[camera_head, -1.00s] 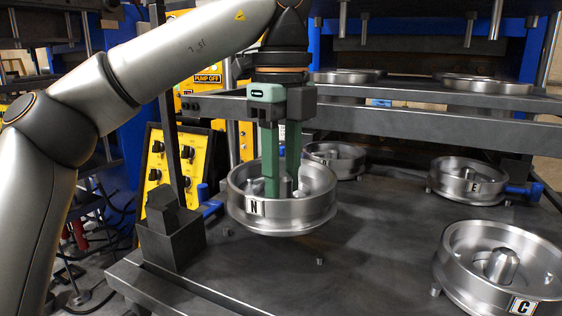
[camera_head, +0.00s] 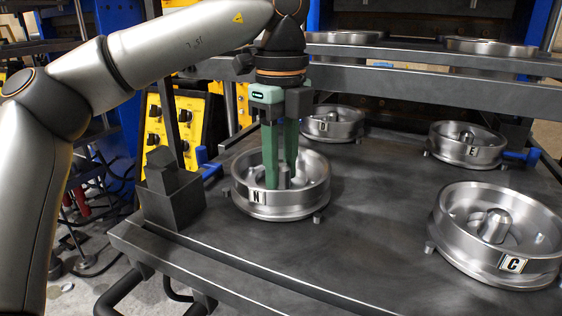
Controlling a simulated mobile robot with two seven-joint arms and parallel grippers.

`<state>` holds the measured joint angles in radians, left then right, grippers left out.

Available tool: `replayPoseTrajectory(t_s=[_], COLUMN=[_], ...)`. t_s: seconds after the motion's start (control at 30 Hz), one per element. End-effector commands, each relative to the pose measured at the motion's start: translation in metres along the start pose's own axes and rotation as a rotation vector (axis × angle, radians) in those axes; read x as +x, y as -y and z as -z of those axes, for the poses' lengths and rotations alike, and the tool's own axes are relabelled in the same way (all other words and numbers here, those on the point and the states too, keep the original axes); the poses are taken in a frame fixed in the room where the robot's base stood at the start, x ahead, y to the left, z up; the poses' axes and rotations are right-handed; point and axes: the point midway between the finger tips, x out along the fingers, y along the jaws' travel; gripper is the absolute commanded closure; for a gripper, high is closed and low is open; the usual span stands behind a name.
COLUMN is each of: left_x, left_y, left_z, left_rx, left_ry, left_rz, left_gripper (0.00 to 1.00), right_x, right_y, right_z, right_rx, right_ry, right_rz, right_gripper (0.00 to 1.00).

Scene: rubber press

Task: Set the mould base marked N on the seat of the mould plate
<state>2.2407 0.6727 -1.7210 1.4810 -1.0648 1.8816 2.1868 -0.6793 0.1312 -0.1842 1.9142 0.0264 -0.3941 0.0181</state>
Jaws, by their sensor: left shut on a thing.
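The mould base marked N (camera_head: 305,201) is a round silver metal dish with a central post. It sits low at the near left part of the dark mould plate (camera_head: 345,240), level, among small pins that show around its rim. I cannot tell whether it rests fully on the plate, as its underside is hidden. My left gripper (camera_head: 282,182) points straight down inside the dish, its green fingers shut on the post at its centre. My right gripper is not in view.
Mould bases marked C (camera_head: 482,267), E (camera_head: 484,155) and D (camera_head: 346,130) stand on the same plate. A dark block (camera_head: 172,205) stands just left of N. A grey crossbar (camera_head: 420,85) runs behind. The plate's middle is clear.

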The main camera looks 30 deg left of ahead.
Motion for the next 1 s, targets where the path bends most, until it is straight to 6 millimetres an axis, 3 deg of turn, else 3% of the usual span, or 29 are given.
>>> replayPoseTrajectory(t_s=[0.03,0.3,0.63,0.77,1.0], left_x=[0.001,0.001,-0.006,-0.024,-0.073], left_y=[0.000,0.000,0.000,0.001,0.000], left_z=[0.000,0.000,0.000,0.001,0.001], left_rx=[0.000,0.000,0.000,-0.001,0.000], left_ry=[0.000,0.000,0.000,0.000,0.005], left_rz=[0.000,-0.001,0.001,0.002,0.000], left_gripper=[0.63,0.35,0.35,0.35,0.35], right_x=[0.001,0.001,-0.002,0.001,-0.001], right_y=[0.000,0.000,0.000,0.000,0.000], right_z=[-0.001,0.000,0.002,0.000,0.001], right_rx=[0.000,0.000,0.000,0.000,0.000], right_ry=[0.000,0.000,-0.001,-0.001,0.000], right_rz=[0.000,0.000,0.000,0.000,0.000], right_gripper=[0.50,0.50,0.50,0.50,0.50])
